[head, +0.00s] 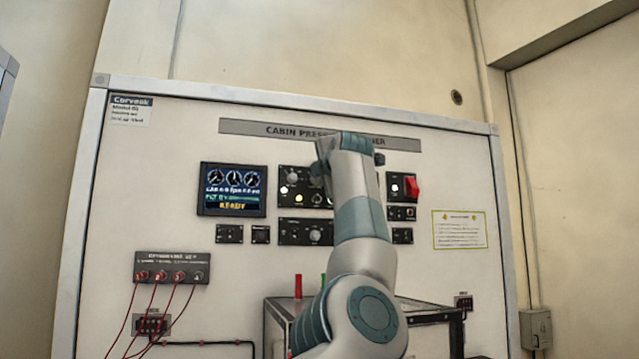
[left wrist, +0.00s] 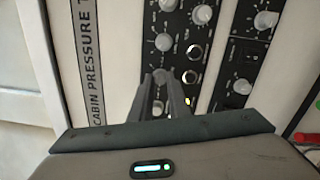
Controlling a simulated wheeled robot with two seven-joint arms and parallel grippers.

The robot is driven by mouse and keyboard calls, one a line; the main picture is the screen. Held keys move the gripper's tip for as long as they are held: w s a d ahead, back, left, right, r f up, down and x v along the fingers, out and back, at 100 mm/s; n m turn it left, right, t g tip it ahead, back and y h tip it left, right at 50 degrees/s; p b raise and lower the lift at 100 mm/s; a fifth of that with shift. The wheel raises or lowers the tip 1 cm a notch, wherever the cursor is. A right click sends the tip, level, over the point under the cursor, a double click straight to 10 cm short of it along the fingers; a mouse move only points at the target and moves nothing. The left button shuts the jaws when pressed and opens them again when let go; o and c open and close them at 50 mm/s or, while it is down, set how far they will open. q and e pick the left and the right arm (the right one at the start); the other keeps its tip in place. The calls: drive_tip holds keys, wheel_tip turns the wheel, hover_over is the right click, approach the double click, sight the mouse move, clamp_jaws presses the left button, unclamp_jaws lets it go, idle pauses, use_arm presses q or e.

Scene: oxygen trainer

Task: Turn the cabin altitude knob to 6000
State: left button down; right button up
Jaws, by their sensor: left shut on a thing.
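The upper black control panel (head: 287,204) sits under the cabin pressure title strip and carries several round grey knobs. My left gripper (head: 322,165) is at this panel, and my arm covers much of it. In the left wrist view the fingers (left wrist: 161,78) are shut on a knob, which they mostly hide. Another knob (left wrist: 163,42) shows just beyond the fingertips. Dial labels are too small to read, so I cannot tell the held knob's setting. The display (head: 233,190) shows three gauges, small text and a yellow READY. My right gripper is not in view.
A lower black panel with a knob (head: 315,236) is close below. A red switch (head: 412,187) is right of my arm. Red cables hang from the jack panel (head: 172,268) at lower left. A dark-framed table (head: 440,314) stands below, with red and green upright items.

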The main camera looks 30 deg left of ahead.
use_arm(q)
drive_tip(key=shift+f+m, duration=0.1)
drive_tip(key=shift+m, duration=0.2)
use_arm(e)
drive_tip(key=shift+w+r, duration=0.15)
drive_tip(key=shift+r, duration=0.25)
use_arm(q)
drive_tip(key=c, duration=1.7)
unclamp_jaws()
drive_tip(key=shift+s+d, duration=0.1)
